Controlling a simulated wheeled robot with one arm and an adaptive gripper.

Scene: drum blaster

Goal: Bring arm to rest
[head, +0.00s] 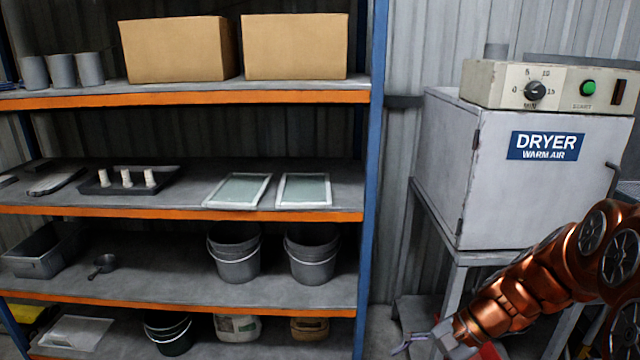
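My copper-coloured arm (525,285) reaches in from the right edge of the head view, sloping down to the left. My gripper (405,343) is at its lower end, near the bottom edge of the picture. It is small and partly cut off, so I cannot tell whether its fingers are apart or together. I see no object held in it. It is in front of the dryer's stand and to the right of the shelf's blue post.
A white dryer (545,200) with a dial and green button stands behind my arm. A shelf rack (200,213) at left holds cardboard boxes (295,47), buckets (234,262), framed panels (304,190) and a black tray (125,186). Its blue post (371,150) is near my gripper.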

